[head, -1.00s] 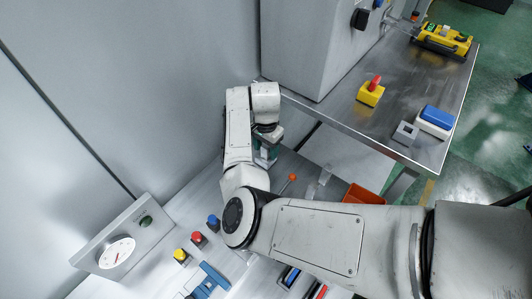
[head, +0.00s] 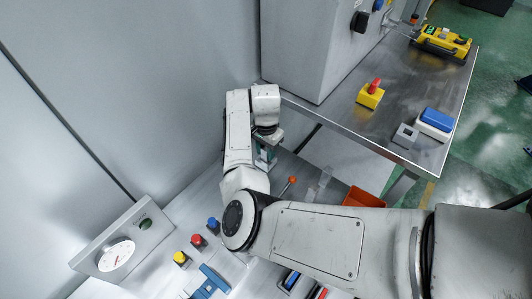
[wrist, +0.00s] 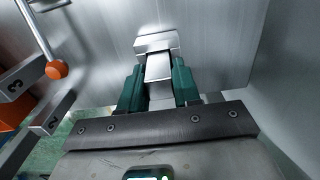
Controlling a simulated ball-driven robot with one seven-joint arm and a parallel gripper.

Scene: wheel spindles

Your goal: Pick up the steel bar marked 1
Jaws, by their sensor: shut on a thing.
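My gripper (wrist: 158,78) is shut on a pale steel bar (wrist: 158,66) in the wrist view, with its green fingers on both sides of it. The bar's far end is a wider block. No mark on it can be read from here. A bar marked 3 (wrist: 20,80) and a bar marked 2 (wrist: 48,118) stand apart at the left. In the head view my gripper (head: 265,158) is low beside the grey cabinet, partly hidden by my wrist, and the held bar cannot be made out.
An orange-knobbed lever (head: 292,180) stands close to the right of my gripper. An orange bin (head: 362,197) lies further right. A steel table (head: 410,70) bears a yellow box with a red knob (head: 371,94). Coloured buttons (head: 198,240) and a gauge (head: 116,255) are at the lower left.

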